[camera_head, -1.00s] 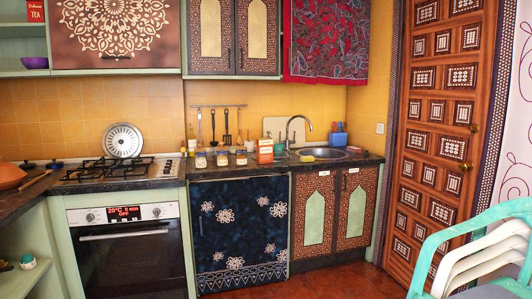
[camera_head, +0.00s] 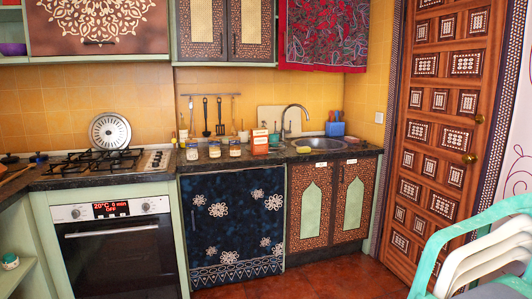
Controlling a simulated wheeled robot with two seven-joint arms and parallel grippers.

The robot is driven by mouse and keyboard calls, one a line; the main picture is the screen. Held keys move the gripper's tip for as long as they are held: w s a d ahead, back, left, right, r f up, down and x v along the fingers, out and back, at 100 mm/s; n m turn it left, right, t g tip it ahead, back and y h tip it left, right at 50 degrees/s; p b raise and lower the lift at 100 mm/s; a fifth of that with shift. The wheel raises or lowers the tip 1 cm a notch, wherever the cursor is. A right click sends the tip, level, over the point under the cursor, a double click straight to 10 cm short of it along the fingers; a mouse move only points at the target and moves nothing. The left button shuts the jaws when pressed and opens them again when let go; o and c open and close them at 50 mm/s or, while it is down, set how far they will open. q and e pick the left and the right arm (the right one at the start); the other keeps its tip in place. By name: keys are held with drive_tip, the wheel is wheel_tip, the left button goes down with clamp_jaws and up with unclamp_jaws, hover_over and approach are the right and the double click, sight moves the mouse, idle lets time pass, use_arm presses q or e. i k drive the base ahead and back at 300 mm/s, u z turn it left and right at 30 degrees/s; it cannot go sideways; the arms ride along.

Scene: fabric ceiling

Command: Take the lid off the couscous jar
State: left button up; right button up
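Several small lidded jars stand in a row on the dark counter (camera_head: 225,165), between the stove and the sink. They include a left jar (camera_head: 192,151), a middle jar (camera_head: 214,149) and a right jar (camera_head: 235,148). Their labels are too small to read, so I cannot tell which is the couscous jar. They appear to have lids on. Neither of my grippers shows in the head view.
An orange and white box (camera_head: 260,142) stands right of the jars, near the sink (camera_head: 322,149). A gas hob (camera_head: 95,163) with a round metal disc (camera_head: 110,131) is on the left. Stacked plastic chairs (camera_head: 475,250) stand at the front right. The red floor before the cabinets is clear.

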sight(214, 134)
drive_tip(key=z, duration=0.35)
drive_tip(key=i, duration=1.5)
drive_tip(key=u, duration=0.85)
